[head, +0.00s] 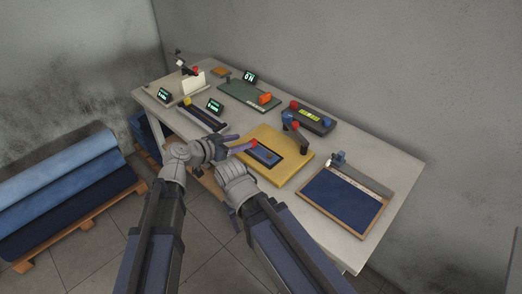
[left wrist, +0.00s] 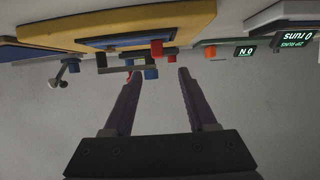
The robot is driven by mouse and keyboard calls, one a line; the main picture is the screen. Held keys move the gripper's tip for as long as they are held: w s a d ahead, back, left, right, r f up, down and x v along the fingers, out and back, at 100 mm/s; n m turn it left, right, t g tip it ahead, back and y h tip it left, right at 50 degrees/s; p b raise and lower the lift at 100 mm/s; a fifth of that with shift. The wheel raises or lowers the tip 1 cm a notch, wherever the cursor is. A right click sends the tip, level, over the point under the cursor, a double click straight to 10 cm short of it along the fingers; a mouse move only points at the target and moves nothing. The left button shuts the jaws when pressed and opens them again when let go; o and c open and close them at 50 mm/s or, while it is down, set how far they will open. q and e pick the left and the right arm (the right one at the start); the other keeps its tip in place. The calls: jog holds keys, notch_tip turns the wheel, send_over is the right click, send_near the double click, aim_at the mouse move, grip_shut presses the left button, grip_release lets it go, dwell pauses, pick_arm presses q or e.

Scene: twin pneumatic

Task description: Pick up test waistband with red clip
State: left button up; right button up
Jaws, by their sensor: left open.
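My left gripper (head: 246,141) is open and empty, at the left edge of the yellow board (head: 298,170). The left wrist view shows its two fingers apart (left wrist: 156,75) with nothing between them. I cannot make out a waistband with a red clip for certain. A green board (head: 240,95) at the back carries an orange-red piece (head: 265,97), which shows orange in the left wrist view (left wrist: 210,52). A red knob (head: 195,70) sits by a white block at the far left. My right arm ends in front of the table; its gripper does not show.
A control box (head: 309,118) stands behind. A wooden tray with a blue panel (head: 340,202) lies at right. Small displays stand at left. Blue fabric rolls (head: 60,180) lie on a floor pallet.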

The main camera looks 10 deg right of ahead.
aim_at(252, 141)
pick_arm(q)
jog(key=shift+x, duration=1)
jog(key=shift+w+d+f+b, duration=0.15)
jog(key=shift+d+f+b, duration=0.15)
jog(key=shift+f+b, duration=0.25)
jog(key=b+x, duration=0.2)
jog(key=x, duration=0.1)
jog(key=shift+d+f, duration=0.15)
jog(key=shift+f, duration=0.15)
jog(key=shift+w+d+f, duration=0.1)
jog(key=shift+w+d, duration=0.1)
jog(key=shift+d, duration=0.1)
jog(key=shift+c, duration=0.4)
grip_shut()
